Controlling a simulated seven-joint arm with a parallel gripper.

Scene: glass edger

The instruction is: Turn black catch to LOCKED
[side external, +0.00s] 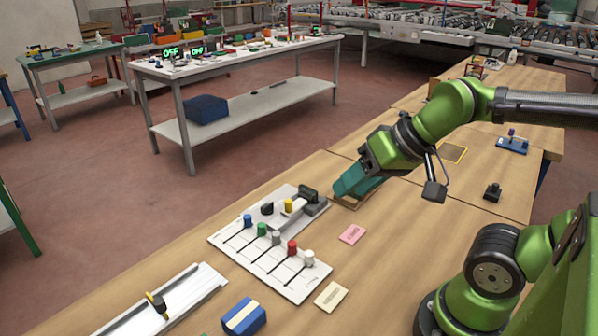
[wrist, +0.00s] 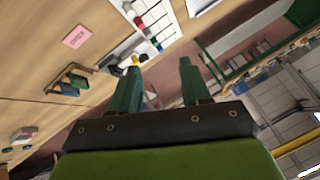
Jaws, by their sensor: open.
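A white panel (side external: 250,260) lies on the wooden bench with several coloured slider knobs. At its far end are a small black knob (side external: 267,208), a yellow knob (side external: 289,205) and a dark block (side external: 308,194). I cannot tell which black part is the catch, and no LOCKED mark is readable. My gripper (side external: 346,184) has teal fingers and is just right of the panel's far end, apart from it. In the wrist view the fingers (wrist: 160,70) are spread with nothing between them. The yellow knob (wrist: 136,60) shows beyond the left finger there.
A small wooden tray (side external: 350,204) is below my gripper. A pink card (side external: 352,234) and a cream card (side external: 331,296) lie right of the panel. A blue block (side external: 243,317) and a metal rail (side external: 180,300) are in front. Bare bench (side external: 400,260) lies to the right.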

